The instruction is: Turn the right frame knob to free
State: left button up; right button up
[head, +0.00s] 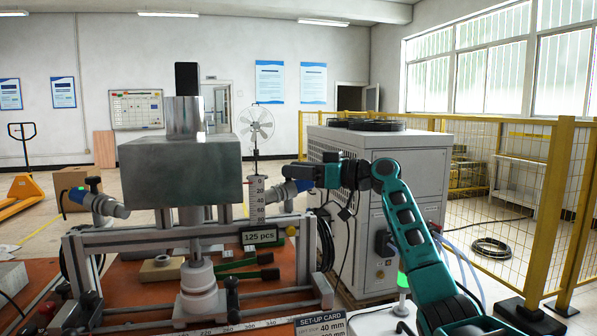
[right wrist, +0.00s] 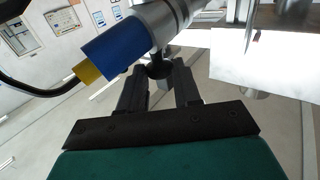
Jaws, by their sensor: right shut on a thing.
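The right frame knob (right wrist: 158,68) is a small dark knob on the side of a grey, blue and yellow cylindrical fitting (right wrist: 115,50) in the right wrist view. My right gripper (right wrist: 157,80) is shut on this knob, with one dark finger on each side. In the head view my right gripper (head: 287,172) reaches in from the right at the right end of the grey frame (head: 120,242). The knob is mostly hidden there by the fingers. Its knob angle cannot be read. A matching black left knob (head: 93,184) stands upright on the left fitting (head: 105,205). My left gripper is out of view.
A large grey block (head: 180,172) hangs over the frame, left of my right gripper. A scale strip (head: 257,198) stands close to the gripper. A white cabinet (head: 420,165) stands behind my right arm, and a yellow fence (head: 549,215) is at the right.

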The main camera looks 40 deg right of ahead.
jog(key=o, duration=1)
jog(key=b+v, duration=0.2)
jog(key=v, duration=1.1)
